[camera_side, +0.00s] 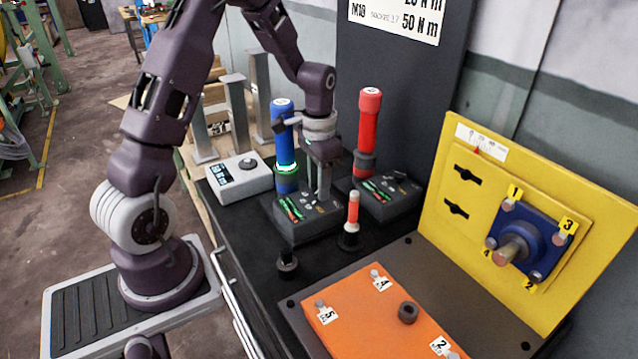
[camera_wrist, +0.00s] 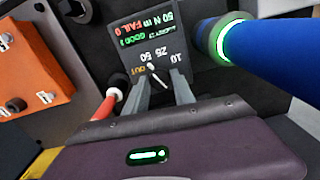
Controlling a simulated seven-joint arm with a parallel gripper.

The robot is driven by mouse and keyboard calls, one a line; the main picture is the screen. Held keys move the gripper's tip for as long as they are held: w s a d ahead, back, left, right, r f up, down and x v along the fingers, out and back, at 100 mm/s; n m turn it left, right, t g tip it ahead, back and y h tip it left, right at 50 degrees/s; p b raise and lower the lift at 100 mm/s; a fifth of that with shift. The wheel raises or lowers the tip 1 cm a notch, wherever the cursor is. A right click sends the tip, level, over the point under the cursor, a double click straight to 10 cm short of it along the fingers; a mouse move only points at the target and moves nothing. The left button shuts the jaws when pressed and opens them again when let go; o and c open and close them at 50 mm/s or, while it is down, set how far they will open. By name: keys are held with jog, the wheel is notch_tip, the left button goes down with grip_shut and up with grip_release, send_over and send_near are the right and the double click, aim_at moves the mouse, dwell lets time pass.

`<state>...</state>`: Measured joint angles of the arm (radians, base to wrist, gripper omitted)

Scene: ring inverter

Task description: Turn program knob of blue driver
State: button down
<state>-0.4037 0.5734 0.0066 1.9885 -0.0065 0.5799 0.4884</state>
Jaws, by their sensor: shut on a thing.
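The blue driver (camera_side: 285,140) stands upright in its dark dock (camera_side: 300,228), with a green lit ring low on its body. In the wrist view the blue driver (camera_wrist: 270,60) crosses the upper right. My gripper (camera_side: 322,198) points down at the dock's top panel. In the wrist view my gripper (camera_wrist: 162,80) has both fingers at the small program knob (camera_wrist: 156,74), closed on it. A white pointer shows between the fingertips, near the labels OUT, 50, 25 and 10. Its exact setting is hard to tell. The panel also shows green and red text.
A red driver (camera_side: 368,125) stands in a second dock to the right. A small red-and-white driver (camera_side: 352,215) stands in front. A white box with a dial (camera_side: 240,178) is at left. An orange plate (camera_side: 370,310) and a yellow panel (camera_side: 470,190) lie to the right.

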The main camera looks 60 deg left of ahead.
jog(key=n, duration=0.6)
dwell(0.3)
jog(key=shift+n, duration=0.4)
jog(key=c, duration=1.1)
grip_release()
jog(key=shift+o, duration=0.2)
notch_tip(320, 180, up, 7)
jog(key=shift+r, duration=0.1)
